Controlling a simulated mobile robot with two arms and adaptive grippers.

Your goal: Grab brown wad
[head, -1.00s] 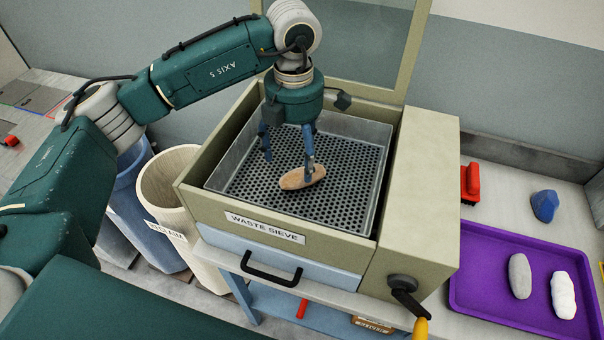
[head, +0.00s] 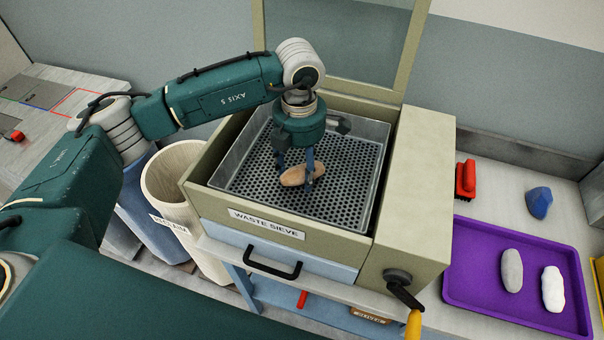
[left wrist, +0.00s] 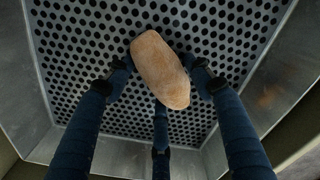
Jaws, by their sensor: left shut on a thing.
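The brown wad (head: 295,175) is an oblong tan-brown lump inside the perforated metal tray of the waste sieve. My left gripper (head: 300,172) reaches down into the tray from above, its blue fingers closed around the wad. In the left wrist view the wad (left wrist: 160,70) lies between the fingers (left wrist: 160,85), with the perforated floor behind it. I cannot tell whether the wad still touches the floor. My right gripper is not in view.
The sieve's walls (head: 225,205) surround the tray, and its raised lid (head: 340,45) stands behind. A crank with a yellow handle (head: 413,325) sticks out at the front right. A purple tray (head: 470,290) holds a grey and a white wad. A cream bin (head: 160,185) stands left.

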